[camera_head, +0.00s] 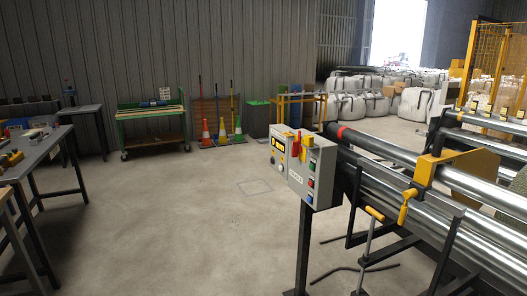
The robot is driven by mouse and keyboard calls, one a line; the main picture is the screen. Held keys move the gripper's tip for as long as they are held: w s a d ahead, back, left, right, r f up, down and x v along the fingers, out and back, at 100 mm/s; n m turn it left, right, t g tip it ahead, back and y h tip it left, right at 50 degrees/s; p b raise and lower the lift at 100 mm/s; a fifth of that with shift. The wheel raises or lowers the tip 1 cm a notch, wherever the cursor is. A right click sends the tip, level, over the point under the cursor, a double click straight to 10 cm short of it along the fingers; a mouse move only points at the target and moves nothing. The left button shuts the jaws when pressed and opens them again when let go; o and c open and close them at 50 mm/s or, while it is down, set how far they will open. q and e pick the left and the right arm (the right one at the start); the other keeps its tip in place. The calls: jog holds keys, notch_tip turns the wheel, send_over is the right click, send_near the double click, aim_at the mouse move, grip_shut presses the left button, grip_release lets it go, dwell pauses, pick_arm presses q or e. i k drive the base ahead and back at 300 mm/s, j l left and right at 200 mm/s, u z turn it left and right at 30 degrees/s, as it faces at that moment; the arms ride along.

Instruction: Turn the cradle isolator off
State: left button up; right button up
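A grey control box (313,184) stands on a dark post right of centre. Its front carries a yellow plate with a red part (295,146) near the top, which looks like the isolator handle; its exact position is too small to tell. Left of it is another yellow panel (280,158) with dark and red parts. A small white label (296,176) sits below, too small to read surely. Neither of my grippers is in view.
Long metal rollers (430,200) on a dark frame run behind and right of the box, with a yellow clamp-like part (410,192). A workbench (40,150) stands at the left. The concrete floor before the box is clear.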

aim_at(296, 147)
jog(key=z, duration=0.55)
jog(key=i+j+z, duration=0.4)
jog(key=j+z, duration=0.2)
jog(key=i+j+z, duration=0.1)
jog(key=j+z, duration=0.15)
jog(key=j, duration=0.2)
